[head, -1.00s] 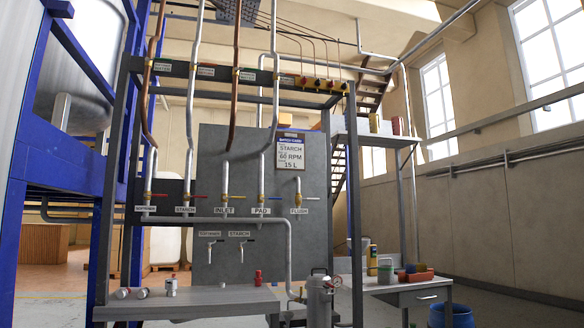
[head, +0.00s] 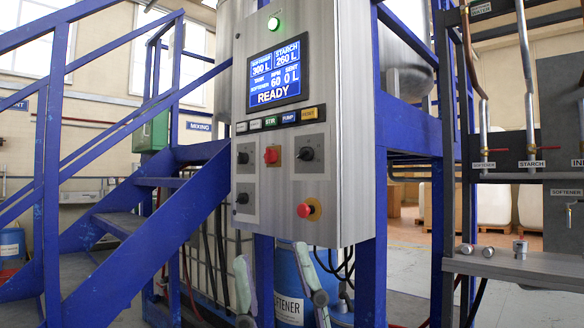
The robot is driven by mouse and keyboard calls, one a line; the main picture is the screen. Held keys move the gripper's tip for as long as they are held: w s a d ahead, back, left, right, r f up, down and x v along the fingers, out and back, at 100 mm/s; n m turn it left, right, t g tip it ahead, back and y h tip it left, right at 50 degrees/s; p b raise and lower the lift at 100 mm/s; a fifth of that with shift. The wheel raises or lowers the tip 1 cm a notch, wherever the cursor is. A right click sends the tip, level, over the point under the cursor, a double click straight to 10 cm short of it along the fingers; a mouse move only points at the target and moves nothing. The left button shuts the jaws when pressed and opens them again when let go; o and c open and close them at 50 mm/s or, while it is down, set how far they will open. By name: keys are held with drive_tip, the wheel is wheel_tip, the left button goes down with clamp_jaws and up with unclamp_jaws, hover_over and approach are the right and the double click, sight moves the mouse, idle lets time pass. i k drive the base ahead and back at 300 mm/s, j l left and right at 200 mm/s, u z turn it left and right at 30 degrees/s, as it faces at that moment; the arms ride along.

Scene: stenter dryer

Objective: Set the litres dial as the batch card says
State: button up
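The control cabinet (head: 340,130) stands upright in the middle of the head view. Its screen (head: 277,75) reads softener 300 L, starch 260 L, tank softener, RPM 60, sent 0 L, READY. Below are three black dials: upper left (head: 243,158), upper right (head: 306,153) and lower left (head: 242,198). Their labels are too small to read, so I cannot tell which is the litres dial. The batch card is out of view now; earlier it read STARCH, 60 RPM, 15 L. My gripper (head: 270,255) shows at the bottom, fingers spread, empty, below the cabinet and apart from the dials.
A red knob (head: 271,155), a red mushroom button (head: 309,209) and a row of labelled buttons (head: 270,120) share the cabinet front. Blue stairs (head: 150,220) stand left. A blue softener drum (head: 287,270) is behind my gripper. A grey bench (head: 530,265) is at right.

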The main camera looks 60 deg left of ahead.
sight(305, 155)
drive_tip(key=u, duration=1.85)
